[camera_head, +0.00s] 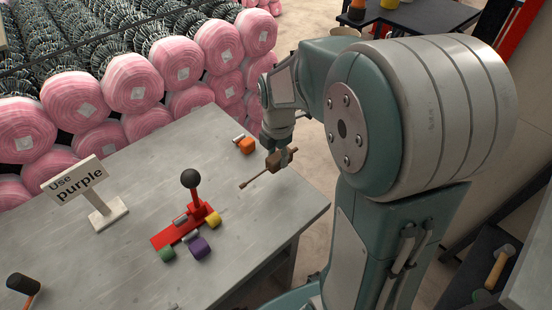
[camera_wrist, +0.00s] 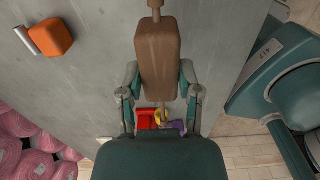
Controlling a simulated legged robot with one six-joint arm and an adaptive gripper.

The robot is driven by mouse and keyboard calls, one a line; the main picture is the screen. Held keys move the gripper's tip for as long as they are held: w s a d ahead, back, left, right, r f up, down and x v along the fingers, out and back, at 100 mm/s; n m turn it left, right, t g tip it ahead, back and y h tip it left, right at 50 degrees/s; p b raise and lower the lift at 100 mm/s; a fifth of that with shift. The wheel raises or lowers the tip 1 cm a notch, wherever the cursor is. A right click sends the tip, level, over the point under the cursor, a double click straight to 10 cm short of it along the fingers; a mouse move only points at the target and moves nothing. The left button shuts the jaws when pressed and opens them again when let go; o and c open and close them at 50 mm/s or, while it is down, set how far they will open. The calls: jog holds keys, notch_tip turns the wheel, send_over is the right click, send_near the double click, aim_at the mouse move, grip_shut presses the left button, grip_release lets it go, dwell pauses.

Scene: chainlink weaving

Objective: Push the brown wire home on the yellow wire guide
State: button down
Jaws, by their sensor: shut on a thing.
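My gripper (camera_head: 277,149) is shut on a brown block (camera_head: 282,159) with a thin brown rod that ends in a small knob at lower left. It is held above the table's right side, apart from the red fixture. In the wrist view the brown block (camera_wrist: 157,62) sits between my fingers (camera_wrist: 160,82). The yellow piece (camera_head: 213,220), a short cylinder, is at the right of the red lever fixture (camera_head: 172,235). The yellow piece also shows partly in the wrist view (camera_wrist: 160,115), mostly hidden behind the block and gripper.
A purple piece (camera_head: 199,248) and a green piece (camera_head: 167,254) lie beside the fixture. An orange piece (camera_head: 246,146) is near the far edge. A sign (camera_head: 78,181) reads "Use purple". A black-headed mallet (camera_head: 24,284) is at lower left. Pink rolls (camera_head: 133,83) stand behind the table.

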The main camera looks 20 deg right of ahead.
aim_at(236, 208)
jog(key=shift+w+f, duration=0.2)
jog(key=shift+w, duration=0.25)
jog(key=shift+a, duration=0.1)
jog(key=shift+s+a+f, duration=0.3)
jog(key=shift+a+f, duration=0.55)
jog(key=shift+a, duration=0.05)
jog(key=shift+s+a+f, duration=0.35)
jog(key=shift+a+f, duration=0.45)
jog(key=shift+a, duration=0.05)
jog(key=shift+s+a+f, duration=0.3)
jog(key=shift+a+f, duration=0.55)
jog(key=shift+a, duration=0.05)
jog(key=shift+f, duration=0.4)
jog(key=shift+s, duration=0.1)
jog(key=shift+s+a, duration=0.1)
jog(key=shift+a, duration=0.3)
jog(key=shift+s+a, duration=0.35)
jog(key=shift+a, duration=0.75)
jog(key=shift+s+a, duration=0.4)
jog(key=shift+a, duration=0.7)
jog(key=shift+s+a, duration=0.35)
jog(key=shift+a, duration=0.75)
